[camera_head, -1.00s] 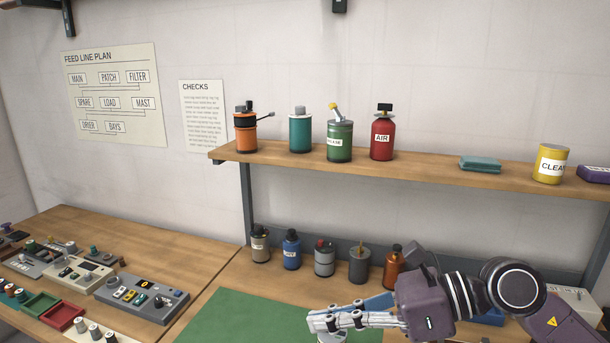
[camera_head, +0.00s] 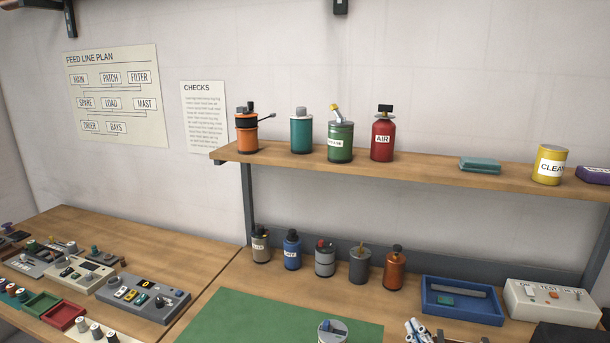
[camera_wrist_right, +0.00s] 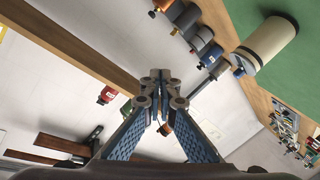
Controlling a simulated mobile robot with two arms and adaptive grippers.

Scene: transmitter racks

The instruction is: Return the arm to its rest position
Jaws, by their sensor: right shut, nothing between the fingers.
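My right gripper (camera_head: 418,330) shows only in part at the bottom edge of the head view, right of the green mat (camera_head: 260,318). In the right wrist view its two fingers meet at the tips (camera_wrist_right: 157,86), shut with nothing between them. The rest of the right arm is almost wholly out of the head view. My left gripper is not in view.
A round grey-white piece with a blue top (camera_head: 332,331) stands on the mat. A blue tray (camera_head: 440,309) and a test box (camera_head: 552,302) stand at the right. Several bottles line the bench's back, below a wooden shelf (camera_head: 420,173) with more containers.

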